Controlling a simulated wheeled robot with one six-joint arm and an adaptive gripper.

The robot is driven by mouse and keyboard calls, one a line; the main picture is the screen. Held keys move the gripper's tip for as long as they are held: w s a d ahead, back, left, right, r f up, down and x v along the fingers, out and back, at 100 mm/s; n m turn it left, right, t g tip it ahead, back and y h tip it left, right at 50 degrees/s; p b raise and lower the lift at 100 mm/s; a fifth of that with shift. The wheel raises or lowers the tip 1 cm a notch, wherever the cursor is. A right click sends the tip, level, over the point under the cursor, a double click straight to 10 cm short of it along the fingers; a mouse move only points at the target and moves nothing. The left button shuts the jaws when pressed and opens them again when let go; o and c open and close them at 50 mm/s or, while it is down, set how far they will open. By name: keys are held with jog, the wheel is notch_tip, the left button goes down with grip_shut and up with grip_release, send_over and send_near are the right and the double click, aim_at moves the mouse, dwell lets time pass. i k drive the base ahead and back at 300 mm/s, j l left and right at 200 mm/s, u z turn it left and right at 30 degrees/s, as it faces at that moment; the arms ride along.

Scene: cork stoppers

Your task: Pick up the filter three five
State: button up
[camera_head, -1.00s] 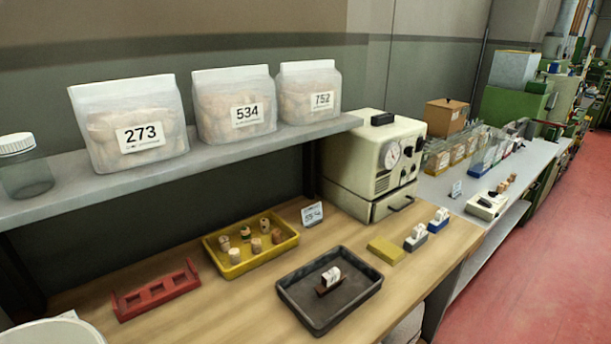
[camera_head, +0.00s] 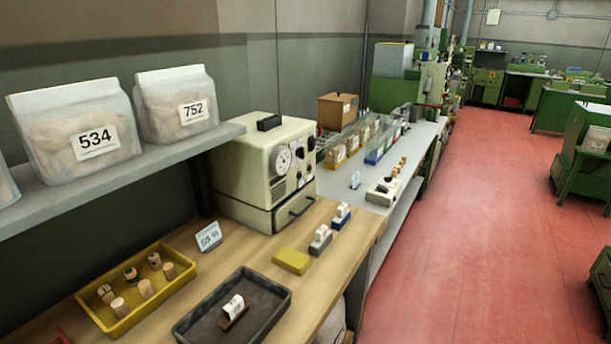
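No label reading three five can be made out, so I cannot tell which thing is the filter. A small white piece (camera_head: 234,307) with dark marks sits in a brown holder in the black tray (camera_head: 186,327). Two similar white pieces stand on the wooden table to the right: one on a grey base (camera_head: 320,239), one on a blue base (camera_head: 341,215). Several corks (camera_head: 146,287) stand in the yellow tray (camera_head: 110,328). My gripper is not in view.
A yellow block (camera_head: 292,261) and a small sign (camera_head: 208,237) are on the table. A cream machine with a dial (camera_head: 243,181) stands behind. Bags 534 (camera_head: 75,125) and 752 (camera_head: 178,105) stand on a shelf above. Red floor (camera_head: 480,240) is open at the right.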

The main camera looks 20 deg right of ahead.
aim_at(323, 232)
jog(key=i+l+u, duration=0.1)
jog(key=l, duration=0.3)
jog(key=i+l+u, duration=0.1)
jog(key=i+l, duration=0.15)
jog(key=l, duration=0.2)
jog(key=i+l+u, duration=0.1)
jog(key=l, duration=0.35)
jog(key=i+l+u, duration=0.1)
jog(key=l, duration=0.3)
jog(key=i+l+u, duration=0.1)
jog(key=l, duration=0.4)
jog(key=i+l, duration=0.15)
jog(key=l, duration=0.3)
jog(key=i+l+u, duration=0.15)
jog(key=l, duration=0.3)
